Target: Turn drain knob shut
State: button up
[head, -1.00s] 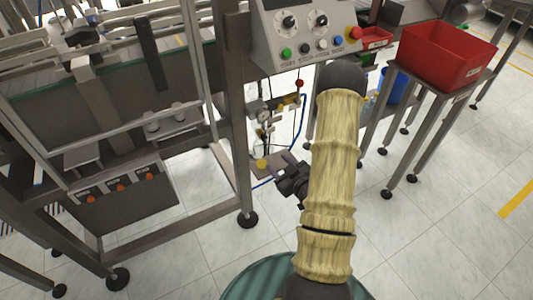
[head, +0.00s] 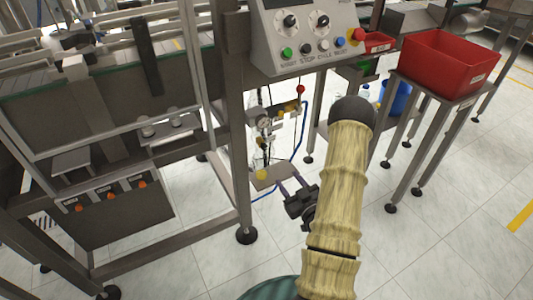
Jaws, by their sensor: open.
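The drain knob appears to be the small yellow knob (head: 262,174) at the bottom of the air unit, under the clear bowl (head: 260,160) and the round gauge (head: 264,122). Whether it is turned open or shut cannot be seen. My gripper (head: 290,184) is open and empty, just right of and slightly below the yellow knob in the head view. Its two dark fingers point up and left toward the unit, and a gap shows between them and the knob. My arm covers the area to the right.
A grey plate (head: 268,178) lies behind the fingers. A blue hose (head: 303,130) runs down beside the unit. A frame leg (head: 240,150) stands close on the left. The control panel (head: 306,36) hangs above. A red bin (head: 440,65) stands on a stand at right.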

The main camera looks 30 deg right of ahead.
aim_at(265, 148)
jog(key=w+b, duration=0.3)
jog(key=w, duration=1.3)
grip_shut()
